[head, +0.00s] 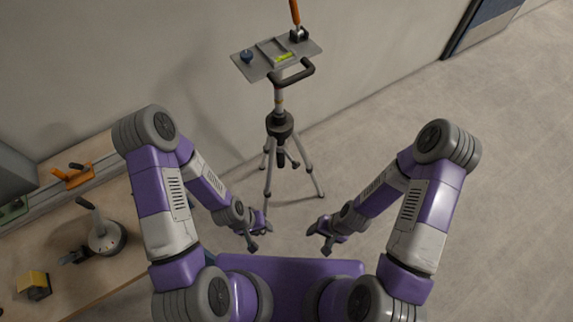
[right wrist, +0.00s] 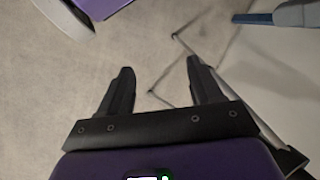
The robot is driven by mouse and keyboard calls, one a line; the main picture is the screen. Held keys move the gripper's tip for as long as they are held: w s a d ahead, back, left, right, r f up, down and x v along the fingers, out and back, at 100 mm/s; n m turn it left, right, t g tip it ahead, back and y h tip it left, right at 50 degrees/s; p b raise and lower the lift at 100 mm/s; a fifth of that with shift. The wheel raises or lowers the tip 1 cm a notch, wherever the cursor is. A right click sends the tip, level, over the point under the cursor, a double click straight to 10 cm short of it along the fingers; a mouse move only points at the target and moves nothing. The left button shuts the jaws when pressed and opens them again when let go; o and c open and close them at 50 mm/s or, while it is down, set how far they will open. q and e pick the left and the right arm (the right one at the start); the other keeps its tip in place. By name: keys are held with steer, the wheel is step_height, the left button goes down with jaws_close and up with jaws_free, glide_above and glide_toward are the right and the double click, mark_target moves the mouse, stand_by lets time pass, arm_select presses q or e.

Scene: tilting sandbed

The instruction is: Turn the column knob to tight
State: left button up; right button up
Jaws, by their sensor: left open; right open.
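A tripod stands ahead of me in the head view, with a dark collar (head: 280,124) on its column and small dark parts just below it. Which of these is the column knob is too small to tell. A grey tilting plate (head: 312,48) sits on top, with a blue knob (head: 247,57), a yellow-green level (head: 284,57) and a black handle (head: 296,74). My left gripper (head: 259,236) and right gripper (head: 319,236) are both open and empty, low in front of the tripod and apart from it. The right gripper's two fingers (right wrist: 160,66) also show in the right wrist view.
An orange-handled lever (head: 295,14) rises from the plate's far corner. A wooden workbench (head: 125,268) on the left carries a grey device (head: 105,237), a yellow block (head: 33,285) and orange tools (head: 74,176). A wall is behind the tripod. The floor to the right is clear.

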mark_target(297, 167)
steer(key=s+a+f+m+g+y+b, duration=0.3)
steer(key=a+f+m+b, duration=0.1)
steer(key=f+m, duration=0.15)
steer(key=w+a+f+m+t+y+b, duration=0.2)
steer(key=w+a+m+y+b, duration=0.35)
steer(key=w+a+m, duration=0.2)
steer(key=w+d+f+m+t+h+b, duration=0.1)
steer(key=w+d+f+m+t+b, duration=0.15)
steer(key=w+m+t, duration=0.5)
steer(key=w+d+f+m+t+h+b, duration=0.15)
steer(key=w+d+m+t, duration=0.3)
steer(key=w+t, duration=0.65)
steer(key=w+a+b, duration=0.1)
steer(key=w, duration=0.1)
steer(key=w+a+g, duration=0.1)
steer(key=w+a, duration=0.1)
steer(key=w, duration=0.1)
steer(key=w+a+g+b, duration=0.1)
steer(key=w, duration=0.2)
steer(key=shift+w+a+r+g+y+b, duration=0.15)
steer(key=shift+r+g+y+b, duration=0.15)
steer(key=shift+r, duration=0.1)
